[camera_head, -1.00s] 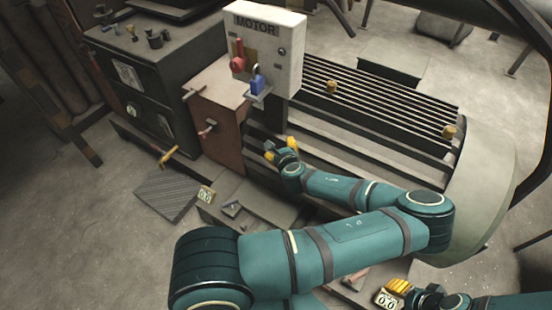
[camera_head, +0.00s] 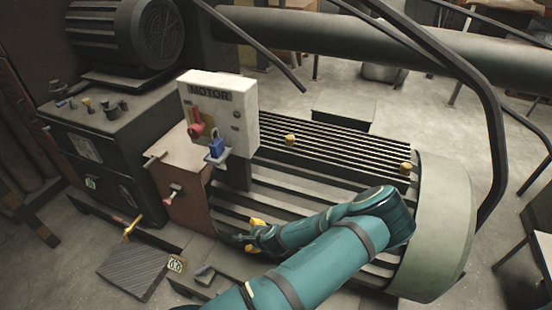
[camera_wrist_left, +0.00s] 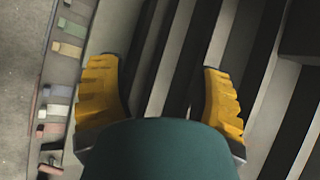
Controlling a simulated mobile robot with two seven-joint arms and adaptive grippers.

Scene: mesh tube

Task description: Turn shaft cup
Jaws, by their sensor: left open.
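I cannot single out a shaft cup for certain. Two small orange-yellow knobs, one (camera_head: 290,139) at the left and one (camera_head: 405,168) at the right, sit on the slatted top of the long machine (camera_head: 340,150). My left gripper (camera_head: 250,232) is low in front of the machine's slatted side, right of the brown housing (camera_head: 186,195). In the left wrist view my left gripper (camera_wrist_left: 160,75) shows two yellow fingers spread apart, with nothing between them but dark and pale slats behind. My right gripper is out of view.
A white MOTOR box (camera_head: 218,115) with a red handle (camera_head: 196,130) and blue padlock (camera_head: 217,148) stands behind the housing. A dark cabinet (camera_head: 95,150) is at left. A yellow-handled tool (camera_head: 132,228) and a grey mat (camera_head: 140,272) lie lower left. A dark curved rail (camera_head: 485,110) is at right.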

